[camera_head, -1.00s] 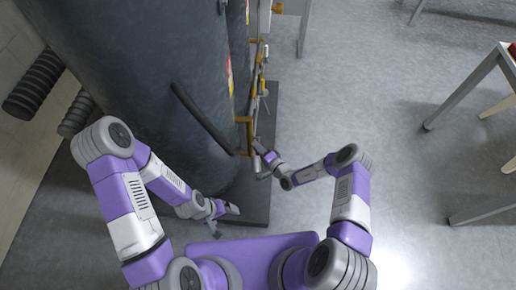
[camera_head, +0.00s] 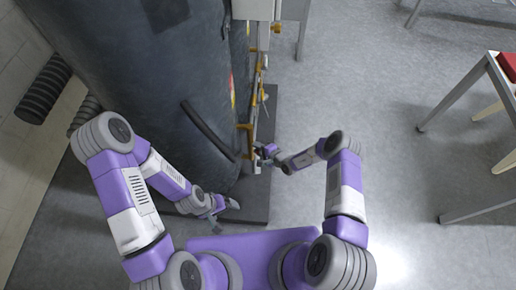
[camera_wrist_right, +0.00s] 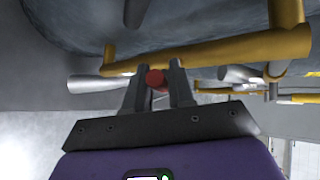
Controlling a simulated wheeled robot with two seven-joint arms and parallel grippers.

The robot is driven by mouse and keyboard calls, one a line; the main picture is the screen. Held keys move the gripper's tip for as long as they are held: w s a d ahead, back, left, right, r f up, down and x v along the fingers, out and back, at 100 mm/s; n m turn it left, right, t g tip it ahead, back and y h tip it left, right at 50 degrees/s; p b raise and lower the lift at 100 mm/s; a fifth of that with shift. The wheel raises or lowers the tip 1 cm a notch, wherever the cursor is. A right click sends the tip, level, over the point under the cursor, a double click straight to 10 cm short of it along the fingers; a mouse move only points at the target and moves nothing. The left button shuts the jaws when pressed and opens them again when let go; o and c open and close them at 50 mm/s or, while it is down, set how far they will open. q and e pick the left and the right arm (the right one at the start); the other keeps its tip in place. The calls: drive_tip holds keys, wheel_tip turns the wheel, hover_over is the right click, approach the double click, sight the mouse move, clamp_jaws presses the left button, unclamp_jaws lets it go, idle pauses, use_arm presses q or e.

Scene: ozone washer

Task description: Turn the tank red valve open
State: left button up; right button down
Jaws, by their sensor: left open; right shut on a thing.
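The red valve (camera_wrist_right: 154,77) shows in the right wrist view as a small round red end between the two fingers of my right gripper (camera_wrist_right: 158,85). The fingers are shut on it, just under a yellow pipe (camera_wrist_right: 215,52). In the head view my right gripper (camera_head: 262,158) is at the lower pipework beside the large dark tank (camera_head: 160,100), and the red valve cannot be made out there. My left gripper (camera_head: 219,213) is open and empty, low near the tank's foot, apart from the valve.
A dark base plate (camera_head: 258,200) lies under the tank and pipes. A black curved bar (camera_head: 208,130) stands off the tank's side. Grey-legged tables (camera_head: 460,92) stand at the right. The floor between is clear.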

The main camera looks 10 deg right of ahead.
drive_tip(key=shift+r+g, duration=0.15)
drive_tip(key=shift+g, duration=0.25)
drive_tip(key=c, duration=1.1)
unclamp_jaws()
drive_tip(key=p+v, duration=0.3)
drive_tip(key=v, duration=0.4)
drive_tip(key=shift+s+d+r, duration=0.15)
drive_tip(key=shift+d, duration=0.05)
drive_tip(key=shift+c, duration=0.2)
